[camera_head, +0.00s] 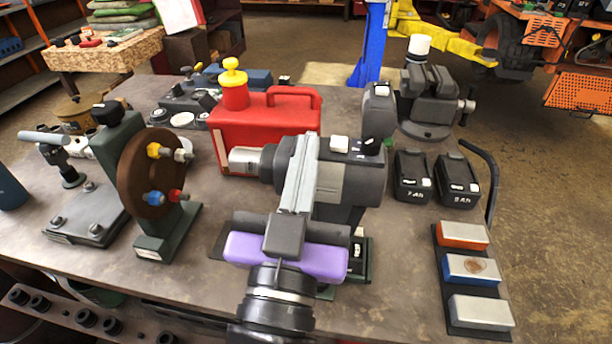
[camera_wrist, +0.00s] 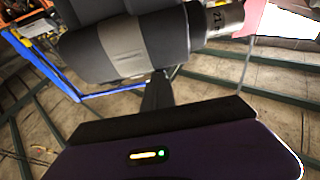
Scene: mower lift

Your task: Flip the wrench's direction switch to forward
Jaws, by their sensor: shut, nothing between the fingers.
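The wrench (camera_head: 345,185) is a grey and black power tool. It stands upright on the workbench with its metal nose pointing left. A white piece (camera_head: 339,144) and a black piece (camera_head: 369,147) show on its top; I cannot tell which is the direction switch. My gripper (camera_head: 304,143), with a purple body, is in front of the wrench. Its fingers are shut and empty, and they overlap the wrench body; contact is unclear. The wrist view shows the wrench's body (camera_wrist: 130,45) and nose close beyond my gripper (camera_wrist: 157,80). My gripper hides most of the handle.
A red can (camera_head: 270,110) stands behind the wrench. A brown disc on a green stand (camera_head: 165,245) is to the left. Two batteries (camera_head: 413,172) and a rack of coloured blocks (camera_head: 440,285) are to the right. A vise (camera_head: 430,100) is behind right.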

